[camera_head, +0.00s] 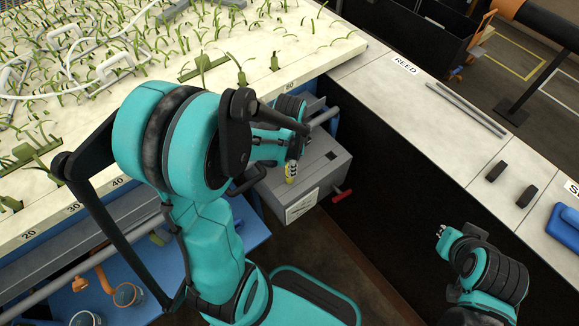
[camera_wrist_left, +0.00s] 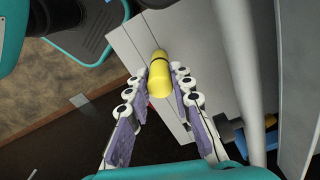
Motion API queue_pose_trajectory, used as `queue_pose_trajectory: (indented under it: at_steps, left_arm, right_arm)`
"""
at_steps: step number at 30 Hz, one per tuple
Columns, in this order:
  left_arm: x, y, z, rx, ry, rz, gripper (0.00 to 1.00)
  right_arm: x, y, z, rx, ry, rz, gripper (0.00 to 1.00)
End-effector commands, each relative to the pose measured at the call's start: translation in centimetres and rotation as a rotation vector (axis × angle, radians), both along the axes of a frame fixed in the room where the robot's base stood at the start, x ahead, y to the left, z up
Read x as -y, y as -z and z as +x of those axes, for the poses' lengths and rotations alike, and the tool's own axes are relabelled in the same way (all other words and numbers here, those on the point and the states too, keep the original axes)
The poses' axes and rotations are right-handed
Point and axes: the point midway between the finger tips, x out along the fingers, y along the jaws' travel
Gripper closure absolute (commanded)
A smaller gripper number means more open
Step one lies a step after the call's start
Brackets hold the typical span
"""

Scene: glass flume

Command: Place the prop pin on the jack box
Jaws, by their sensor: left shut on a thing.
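The yellow prop pin (camera_head: 291,172) with a dark band stands roughly upright over the top of the grey jack box (camera_head: 318,172). My left gripper (camera_wrist_left: 158,76) is shut on the prop pin, which also shows in the left wrist view (camera_wrist_left: 160,78) between the fingertips. The pin's far end is over the box's pale top (camera_wrist_left: 205,45); I cannot tell whether they touch. In the head view my left arm hides much of the gripper and part of the box. My right gripper (camera_head: 441,232) is at the lower right, away from the box; its fingers are too small to judge.
The jack box has a dark square opening (camera_head: 331,155) and a red handle (camera_head: 342,196). A planted pale bed (camera_head: 240,60) lies behind it. A pale ledge (camera_head: 420,110) on the right holds grey rods (camera_head: 465,108) and dark blocks (camera_head: 497,171). Glass jars stand at lower left.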

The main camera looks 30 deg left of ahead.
Motion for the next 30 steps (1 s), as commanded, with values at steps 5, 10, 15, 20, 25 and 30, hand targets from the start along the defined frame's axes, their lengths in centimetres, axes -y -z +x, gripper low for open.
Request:
queue_pose_trajectory:
  at_steps: [5, 10, 15, 20, 25, 30]
  left_arm:
    - [0.0, 0.3, 0.0, 0.0, 0.0, 0.0, 1.0]
    - [0.0, 0.2, 0.0, 0.0, 0.0, 0.0, 0.57]
    - [0.0, 0.2, 0.0, 0.0, 0.0, 0.0, 0.57]
    - [0.0, -0.3, 0.0, 0.0, 0.0, 0.0, 0.57]
    - [0.0, -3.2, -0.1, 0.0, 0.0, 0.0, 0.57]
    - [0.0, -7.2, -0.1, 0.0, 0.0, 0.0, 0.57]
  right_arm:
    - [0.0, 0.3, 0.0, 0.0, 0.0, 0.0, 1.0]
    - [0.0, 0.2, 0.0, 0.0, 0.0, 0.0, 1.0]
    - [0.0, 0.2, 0.0, 0.0, 0.0, 0.0, 1.0]
    - [0.0, -0.2, 0.0, 0.0, 0.0, 0.0, 1.0]
    - [0.0, -1.6, 0.0, 0.0, 0.0, 0.0, 1.0]
    - [0.0, -3.2, 0.0, 0.0, 0.0, 0.0, 1.0]
